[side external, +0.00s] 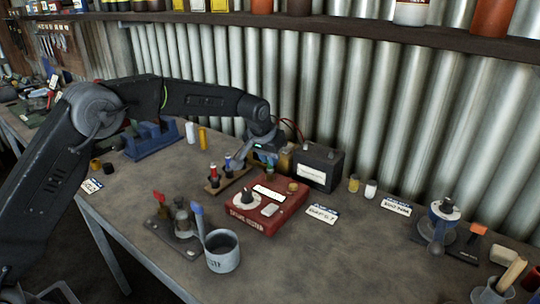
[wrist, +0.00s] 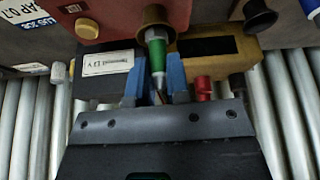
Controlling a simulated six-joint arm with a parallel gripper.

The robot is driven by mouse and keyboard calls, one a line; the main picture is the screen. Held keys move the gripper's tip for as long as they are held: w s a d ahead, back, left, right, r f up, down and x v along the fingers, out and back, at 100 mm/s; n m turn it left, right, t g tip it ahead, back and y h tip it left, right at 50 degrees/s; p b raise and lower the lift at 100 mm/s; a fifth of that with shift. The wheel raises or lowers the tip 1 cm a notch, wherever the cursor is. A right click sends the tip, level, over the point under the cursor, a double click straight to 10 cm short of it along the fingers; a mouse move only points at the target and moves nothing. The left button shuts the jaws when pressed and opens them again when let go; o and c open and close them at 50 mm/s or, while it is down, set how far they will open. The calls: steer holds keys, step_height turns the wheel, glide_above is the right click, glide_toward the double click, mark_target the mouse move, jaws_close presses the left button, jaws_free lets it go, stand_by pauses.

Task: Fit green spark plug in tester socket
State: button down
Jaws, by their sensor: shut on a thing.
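My gripper (wrist: 154,88) is shut on the green spark plug (wrist: 157,58), which shows between the blue fingers in the wrist view. The plug's pale end points at the brass tester socket (wrist: 156,17) and overlaps its mouth. I cannot tell whether it is inside or just in front. The red spark tester (side external: 265,206) stands on the bench in the side view, and part of it shows in the wrist view (wrist: 125,12).
A wooden rack (side external: 227,179) with red and blue plugs stands left of the tester. A dark battery (side external: 318,167) stands behind it to the right. A yellowish block (wrist: 218,52) is close to my fingers. A grey mug (side external: 222,252) stands in front. The bench right of the tester is mostly clear.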

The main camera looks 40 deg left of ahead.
stand_by(0.3)
steer(key=c, duration=0.6)
jaws_free()
steer(key=shift+r, duration=0.1)
steer(key=shift+r, duration=3.4)
